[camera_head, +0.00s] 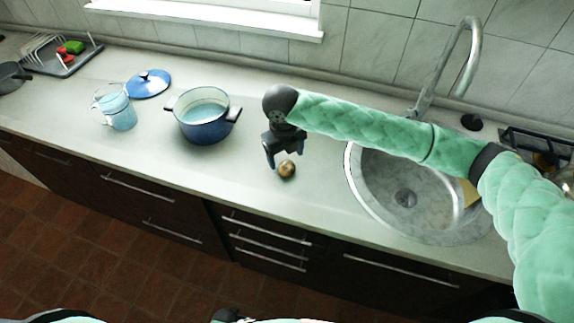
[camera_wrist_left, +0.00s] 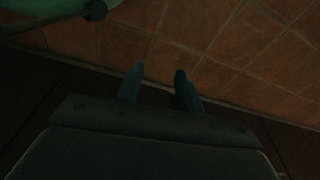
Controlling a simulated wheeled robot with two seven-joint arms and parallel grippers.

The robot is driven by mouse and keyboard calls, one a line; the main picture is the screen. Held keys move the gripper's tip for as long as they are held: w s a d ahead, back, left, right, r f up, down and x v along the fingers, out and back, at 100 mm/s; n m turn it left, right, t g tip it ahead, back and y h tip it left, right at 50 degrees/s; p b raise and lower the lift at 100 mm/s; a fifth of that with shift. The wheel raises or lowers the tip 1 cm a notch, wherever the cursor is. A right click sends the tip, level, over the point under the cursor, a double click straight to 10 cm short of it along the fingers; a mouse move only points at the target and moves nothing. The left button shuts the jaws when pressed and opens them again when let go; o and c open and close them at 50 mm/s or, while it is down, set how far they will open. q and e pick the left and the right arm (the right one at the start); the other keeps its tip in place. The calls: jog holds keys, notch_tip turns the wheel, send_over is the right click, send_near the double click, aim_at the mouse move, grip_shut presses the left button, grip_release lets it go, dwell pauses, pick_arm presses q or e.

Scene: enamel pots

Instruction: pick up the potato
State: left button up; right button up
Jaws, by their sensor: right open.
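A small brown potato (camera_head: 287,170) lies on the light countertop, left of the sink. My right gripper (camera_head: 277,160) points down just above and beside the potato, its fingers apart, with nothing visible between them. Whether a finger touches the potato I cannot tell. In the left wrist view my left gripper (camera_wrist_left: 160,72) has its two fingers apart and empty, over a dark front and the red-brown tiled floor. The left gripper does not show in the head view.
Farther left are a blue lid (camera_head: 148,84), a light-blue pitcher (camera_head: 118,112) and a dish rack (camera_head: 62,58). The sink (camera_head: 380,195) and tall faucet (camera_head: 468,50) are at right. The counter before the pot is clear.

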aim_at(288, 166)
pick_arm(q)
jog(key=s+a+f+p, duration=0.2)
jog(key=s+f, duration=0.1)
jog(key=f, duration=0.1)
jog(key=shift+a+f+p, duration=0.25)
jog(key=shift+f+p, duration=0.05)
jog(key=shift+f, duration=0.1)
pick_arm(e)
jog(key=shift+s+d+f, duration=0.1)
jog(key=shift+d+f, duration=0.05)
jog(key=shift+f, duration=1.05)
jog(key=shift+s+d+f, duration=0.1)
jog(key=shift+f, duration=1.1)
jog(key=c, duration=1.1)
